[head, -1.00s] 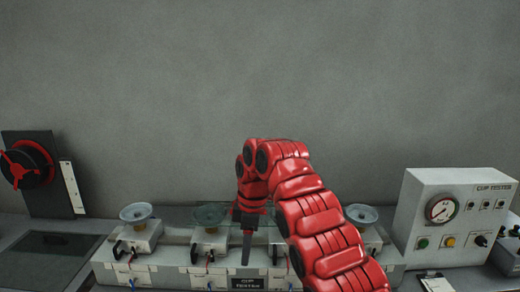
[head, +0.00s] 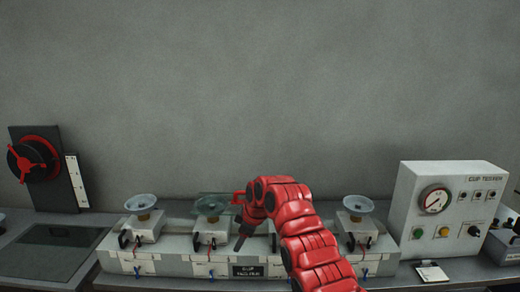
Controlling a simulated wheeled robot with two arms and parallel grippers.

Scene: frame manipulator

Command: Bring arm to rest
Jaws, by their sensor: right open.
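My right arm comes in from the bottom right of the head view, red and segmented. Its gripper (head: 241,238) is open and points down in front of the cup test rig (head: 180,268). No held object shows in it. Its wrist covers part of the rig and hides whatever stands behind it. A clear glass sheet (head: 222,203) lies over the cup left of the gripper. My left gripper is not in view.
Clear cups on white blocks stand at the rig's left (head: 141,203) and right (head: 357,206). A white cup tester box (head: 450,210) with a gauge stands at right. A red handwheel (head: 30,163) on a dark panel is at left. A dark plate (head: 58,236) lies flat below it.

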